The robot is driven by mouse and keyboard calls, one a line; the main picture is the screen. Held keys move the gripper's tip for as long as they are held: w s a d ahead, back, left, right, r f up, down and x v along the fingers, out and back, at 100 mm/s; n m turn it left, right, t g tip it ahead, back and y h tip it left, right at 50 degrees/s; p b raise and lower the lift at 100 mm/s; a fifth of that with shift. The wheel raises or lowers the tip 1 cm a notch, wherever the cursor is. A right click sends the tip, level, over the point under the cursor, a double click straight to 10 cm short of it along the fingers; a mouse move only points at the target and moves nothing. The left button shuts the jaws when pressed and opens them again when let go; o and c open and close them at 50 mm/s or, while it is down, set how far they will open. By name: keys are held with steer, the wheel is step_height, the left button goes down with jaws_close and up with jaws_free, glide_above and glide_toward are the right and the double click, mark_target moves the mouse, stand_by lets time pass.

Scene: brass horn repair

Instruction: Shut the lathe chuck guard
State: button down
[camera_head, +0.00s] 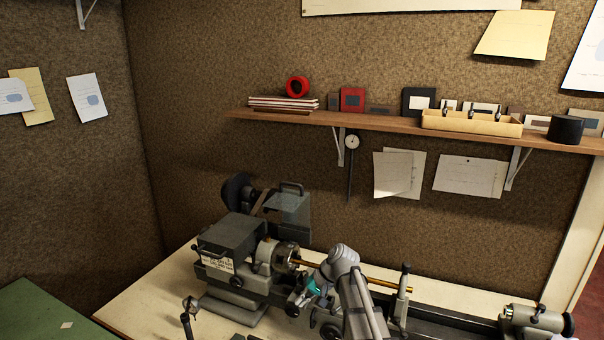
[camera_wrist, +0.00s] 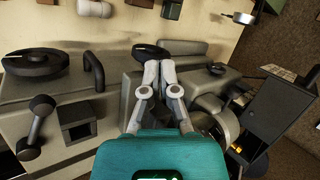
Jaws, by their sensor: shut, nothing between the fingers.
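The lathe's chuck (camera_head: 287,254) sits at the right end of the grey headstock (camera_head: 235,250). My gripper (camera_head: 306,295) is low in front of the lathe, right of and below the chuck, apart from the guard. In the wrist view my gripper (camera_wrist: 158,65) has its two fingertips together, with nothing between them, over the lathe's grey carriage parts. A round metal part that looks like the chuck (camera_wrist: 222,128) shows at lower right there.
A brass rod (camera_head: 375,284) runs right from the chuck past an upright post (camera_head: 402,290). The tailstock (camera_head: 535,322) is at far right. A dark handwheel (camera_wrist: 35,65) and a ball-ended lever (camera_wrist: 38,125) stick up left of my gripper. A wooden shelf (camera_head: 385,122) hangs above.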

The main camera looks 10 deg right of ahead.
steer(key=w+d+r+m+t+y+p, duration=0.1)
steer(key=w+d+r+y+p, duration=0.15)
steer(key=w+r, duration=0.4)
steer(key=w+d+r+m+t+y+p, duration=0.1)
steer(key=w+d+r+y+p, duration=0.15)
steer(key=w+r, duration=0.4)
steer(key=m+t+y+p, duration=0.1)
steer(key=t+y+p, duration=0.2)
steer(key=y+p, duration=0.2)
glide_toward(299, 192)
steer(key=w+d+r, duration=0.2)
steer(key=w, duration=0.1)
steer(key=shift+w+d, duration=0.15)
steer(key=shift+a+r+p, duration=0.2)
steer(key=shift+a, duration=1.75)
steer(key=shift+a+r+p, duration=0.15)
steer(key=shift+a+p, duration=0.05)
steer(key=shift+a, duration=1.7)
steer(key=shift+a+r+p, duration=0.2)
steer(key=shift+a, duration=1.75)
